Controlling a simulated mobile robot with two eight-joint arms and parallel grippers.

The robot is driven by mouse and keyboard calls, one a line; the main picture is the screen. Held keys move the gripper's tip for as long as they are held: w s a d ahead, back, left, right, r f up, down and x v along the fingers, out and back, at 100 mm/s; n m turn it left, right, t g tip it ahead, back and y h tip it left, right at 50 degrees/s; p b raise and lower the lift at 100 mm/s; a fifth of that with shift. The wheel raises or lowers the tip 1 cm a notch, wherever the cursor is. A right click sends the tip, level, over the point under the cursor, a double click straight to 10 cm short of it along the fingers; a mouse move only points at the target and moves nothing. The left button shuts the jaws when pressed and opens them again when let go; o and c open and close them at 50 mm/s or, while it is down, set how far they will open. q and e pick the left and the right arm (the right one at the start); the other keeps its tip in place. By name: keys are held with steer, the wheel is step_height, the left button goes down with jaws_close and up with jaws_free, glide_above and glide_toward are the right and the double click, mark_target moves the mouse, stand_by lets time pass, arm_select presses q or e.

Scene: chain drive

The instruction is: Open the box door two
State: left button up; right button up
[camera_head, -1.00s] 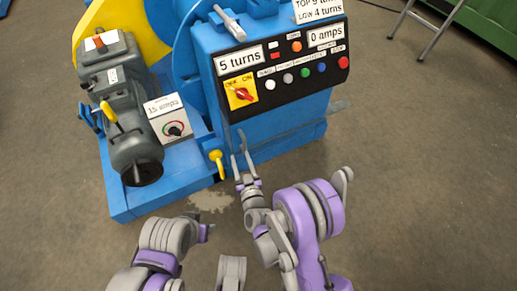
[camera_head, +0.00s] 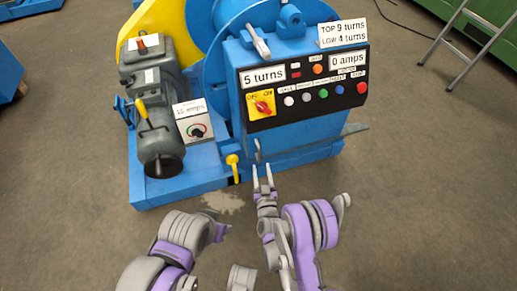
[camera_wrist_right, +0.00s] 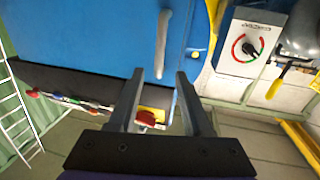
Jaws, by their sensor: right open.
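The blue box (camera_head: 300,133) stands in front of me, with a black control panel across its top front edge. A grey bar handle (camera_head: 257,150) is on its front face, near the left edge. It also shows in the right wrist view (camera_wrist_right: 163,42), upright on the blue face. My right gripper (camera_head: 263,168) is open and empty, its fingertips just short of the handle. In the wrist view the handle lies ahead, in line with the gap between the fingers. My left arm shows folded at the lower left; I cannot make out its gripper.
A grey motor (camera_head: 160,130) and a white dial box (camera_head: 194,122) sit on the blue base left of the blue box. A yellow lever (camera_head: 234,166) stands close left of my right gripper. A grey ladder (camera_head: 465,45) stands at the back right. The floor at right is clear.

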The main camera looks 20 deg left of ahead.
mark_target(260, 154)
steer(key=x, duration=0.7)
steer(key=shift+w, duration=0.4)
arm_select(q)
steer(key=shift+r, duration=0.35)
arm_select(e)
steer(key=shift+w+a+r, duration=0.1)
steer(key=shift+w+a, duration=0.1)
steer(key=shift+w, duration=0.15)
steer(key=shift+c, duration=0.2)
jaws_close()
